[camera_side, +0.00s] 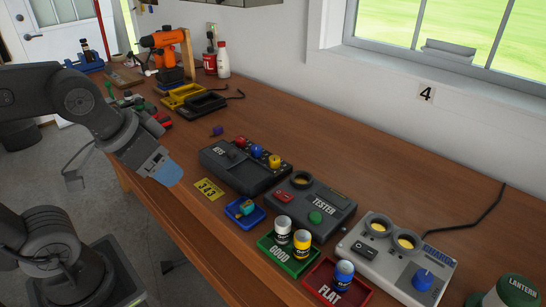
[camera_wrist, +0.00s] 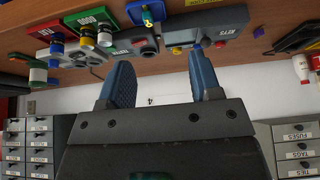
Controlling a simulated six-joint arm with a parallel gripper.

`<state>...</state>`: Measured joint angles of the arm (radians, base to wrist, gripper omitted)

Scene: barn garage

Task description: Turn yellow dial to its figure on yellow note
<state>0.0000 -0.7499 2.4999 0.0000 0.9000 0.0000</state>
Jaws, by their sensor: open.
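The dark box (camera_side: 222,170) on the bench carries red, blue and yellow dials along its back. The yellow dial (camera_side: 274,161) is the rightmost; its pointer setting is too small to read. A yellow note (camera_side: 208,189) lies in front of the box and seems to read 343. My gripper (camera_side: 168,173), with blue fingers, is left of the note near the bench's front edge, apart from box and dials. In the wrist view my gripper (camera_wrist: 162,78) is open with nothing between its fingers. That view is upside down, with the dark box (camera_wrist: 195,35) beyond the fingertips.
A blue tray (camera_side: 244,212), a tester (camera_side: 312,205), green (camera_side: 282,262) and red (camera_side: 325,295) trays with cans, and a grey device (camera_side: 400,262) stand right of the box. A small purple block (camera_side: 217,131) lies behind it. A card reading 4 (camera_side: 427,93) is on the wall.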

